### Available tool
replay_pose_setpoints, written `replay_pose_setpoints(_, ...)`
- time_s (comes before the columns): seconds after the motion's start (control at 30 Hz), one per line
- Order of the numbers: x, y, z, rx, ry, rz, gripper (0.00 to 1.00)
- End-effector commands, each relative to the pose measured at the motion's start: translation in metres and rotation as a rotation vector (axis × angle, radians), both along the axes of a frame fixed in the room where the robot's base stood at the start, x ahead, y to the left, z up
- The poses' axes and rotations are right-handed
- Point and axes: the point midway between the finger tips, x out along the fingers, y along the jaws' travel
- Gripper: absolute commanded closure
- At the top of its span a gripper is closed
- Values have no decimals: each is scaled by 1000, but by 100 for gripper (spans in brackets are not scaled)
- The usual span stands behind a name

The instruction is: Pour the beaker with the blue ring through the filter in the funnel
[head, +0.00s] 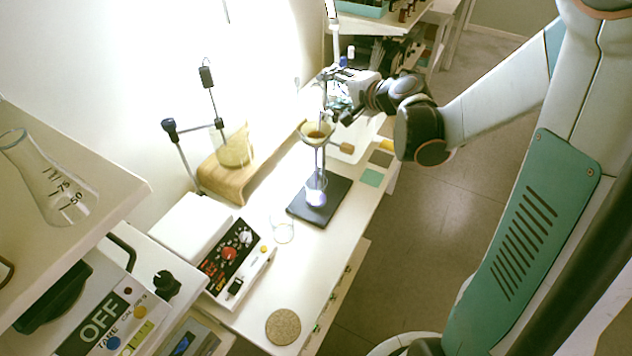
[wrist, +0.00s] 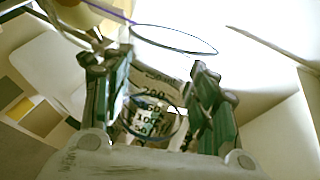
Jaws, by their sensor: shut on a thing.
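My gripper (head: 337,92) is shut on a clear graduated beaker (wrist: 152,88), with one finger on each side in the wrist view. A dark blue ring (wrist: 150,136) runs around the beaker's lower part, near its printed numbers. In the head view the beaker is mostly hidden by the gripper, and its tilt and contents are hard to tell. The funnel (head: 317,138) sits on a stand just below and left of my gripper. Brown matter shows inside its filter (head: 316,133). A small glass vessel (head: 316,190) stands under the funnel on the dark stand base (head: 335,203).
A beaker of yellowish contents (head: 234,152) stands on a wooden riser (head: 215,178) at left. An empty glass (head: 283,232), a hotplate (head: 236,254) and a cork mat (head: 283,326) lie nearer.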

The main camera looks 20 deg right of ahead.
Motion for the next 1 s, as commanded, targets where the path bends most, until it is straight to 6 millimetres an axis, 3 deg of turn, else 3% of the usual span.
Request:
replay_pose_setpoints(0.5,0,0,0,6,2,0,74)
replay_pose_setpoints(0.73,4,-9,1,214,88,-1,74)
replay_pose_setpoints(1.0,4,-8,2,236,97,0,74)
